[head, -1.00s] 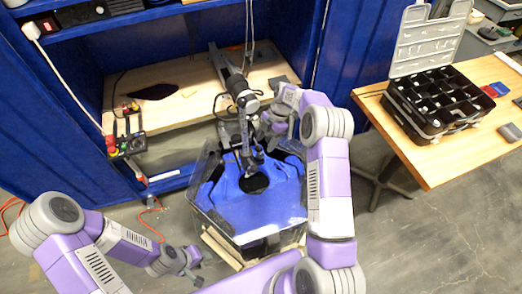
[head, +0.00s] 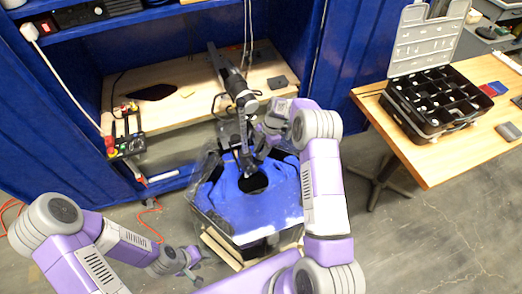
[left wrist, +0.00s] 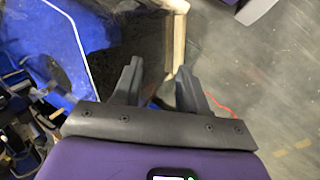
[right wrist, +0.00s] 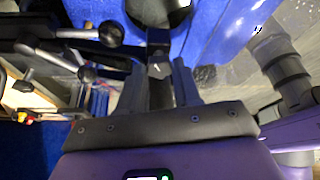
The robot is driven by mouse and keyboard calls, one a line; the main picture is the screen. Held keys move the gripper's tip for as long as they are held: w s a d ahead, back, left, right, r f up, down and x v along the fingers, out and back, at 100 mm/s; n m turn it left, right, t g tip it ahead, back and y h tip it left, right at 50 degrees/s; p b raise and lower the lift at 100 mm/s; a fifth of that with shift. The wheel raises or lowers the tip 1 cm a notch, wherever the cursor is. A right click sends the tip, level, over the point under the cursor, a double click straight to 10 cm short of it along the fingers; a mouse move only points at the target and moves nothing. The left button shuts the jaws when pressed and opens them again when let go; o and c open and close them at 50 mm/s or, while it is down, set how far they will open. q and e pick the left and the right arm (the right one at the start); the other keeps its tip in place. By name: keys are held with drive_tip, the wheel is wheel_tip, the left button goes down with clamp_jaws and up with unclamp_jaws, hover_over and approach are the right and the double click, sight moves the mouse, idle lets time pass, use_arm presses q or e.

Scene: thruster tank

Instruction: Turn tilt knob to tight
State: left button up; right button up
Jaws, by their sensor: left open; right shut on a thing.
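The thruster's motor assembly (head: 240,92) reaches from the wooden shelf over the clear tank, its shaft going down toward the blue interior. My right gripper (head: 262,138) is beside the shaft, above the tank's back side. In the right wrist view its fingers (right wrist: 160,78) are shut on a dark upright part (right wrist: 158,58); I cannot tell for sure that it is the tilt knob. Two black ball-ended handles (right wrist: 112,33) show left of the fingers. My left gripper (head: 192,262) is open and empty, low beside the tank; its fingers show apart in the left wrist view (left wrist: 155,85).
The tank (head: 250,235) has a blue interior and stands on wooden supports. A control box (head: 127,145) with cables hangs at the shelf's left front edge. A wooden table (head: 440,165) with an open black case (head: 432,128) stands right.

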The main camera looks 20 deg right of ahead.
drive_tip(key=shift+c, duration=0.8)
drive_tip(key=m+t+b, duration=0.1)
drive_tip(key=m+b, duration=0.1)
drive_tip(key=shift+s+d+f+m, duration=0.1)
drive_tip(key=shift+m, duration=0.2)
drive_tip(key=m+t+b, duration=0.1)
drive_tip(key=m+b, duration=0.3)
drive_tip(key=shift+s+t, duration=0.2)
drive_tip(key=shift+t, duration=0.2)
drive_tip(key=m+b, duration=0.1)
drive_tip(key=m, duration=0.1)
drive_tip(key=m+t, duration=0.1)
drive_tip(key=shift+s+a+m+h+b, duration=0.1)
drive_tip(key=shift+a+m+h+b, duration=0.1)
drive_tip(key=shift+m+h+b, duration=0.2)
drive_tip(key=shift+m+t+h+b, duration=0.4)
drive_tip(key=shift+m+h, duration=0.1)
drive_tip(key=shift+m, duration=0.9)
